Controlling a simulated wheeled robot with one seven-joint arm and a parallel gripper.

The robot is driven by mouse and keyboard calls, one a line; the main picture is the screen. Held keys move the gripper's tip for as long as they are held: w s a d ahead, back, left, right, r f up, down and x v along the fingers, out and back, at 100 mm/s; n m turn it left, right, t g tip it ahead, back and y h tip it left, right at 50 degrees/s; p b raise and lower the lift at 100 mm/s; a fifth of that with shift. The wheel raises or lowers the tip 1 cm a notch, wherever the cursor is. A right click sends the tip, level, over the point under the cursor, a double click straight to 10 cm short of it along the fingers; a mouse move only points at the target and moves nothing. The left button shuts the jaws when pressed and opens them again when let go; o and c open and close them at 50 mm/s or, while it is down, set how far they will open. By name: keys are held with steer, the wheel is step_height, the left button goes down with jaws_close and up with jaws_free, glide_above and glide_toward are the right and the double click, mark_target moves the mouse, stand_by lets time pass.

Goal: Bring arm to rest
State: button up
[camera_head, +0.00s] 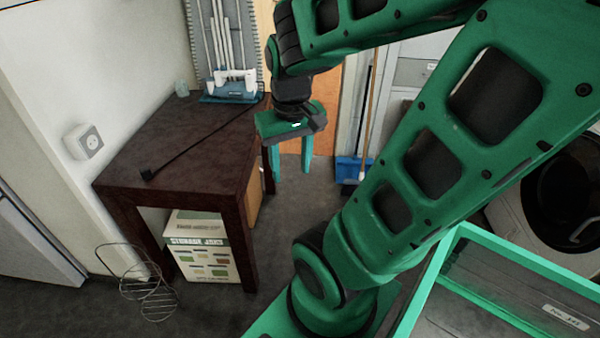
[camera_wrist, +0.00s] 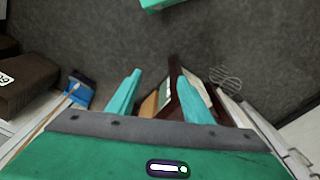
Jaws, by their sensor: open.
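My gripper (camera_head: 289,160) hangs fingers-down beside the right edge of the dark wooden table (camera_head: 190,135) in the head view. Its two teal fingers are apart, with nothing between them. In the wrist view the open gripper (camera_wrist: 165,100) shows both fingers pointing toward the grey floor. My green arm reaches up from the lower middle and bends back at the top toward the gripper. The table also shows behind the right finger in the wrist view.
A printed box (camera_head: 203,258) stands underneath. A wire rack (camera_head: 140,278) lies on the floor at left. A blue dustpan (camera_head: 352,170) stands behind. A washing machine (camera_head: 510,215) is at right.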

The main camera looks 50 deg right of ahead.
steer(key=shift+m+g+y, duration=0.4)
steer(key=shift+m, duration=0.1)
steer(key=s, duration=0.1)
steer(key=s+a, duration=0.1)
steer(key=s, duration=0.1)
steer(key=s+r, duration=0.1)
steer(key=s, duration=0.1)
steer(key=shift+a, duration=0.15)
steer(key=shift+w, duration=0.1)
steer(key=shift+w+f, duration=0.2)
steer(key=shift+w, duration=0.4)
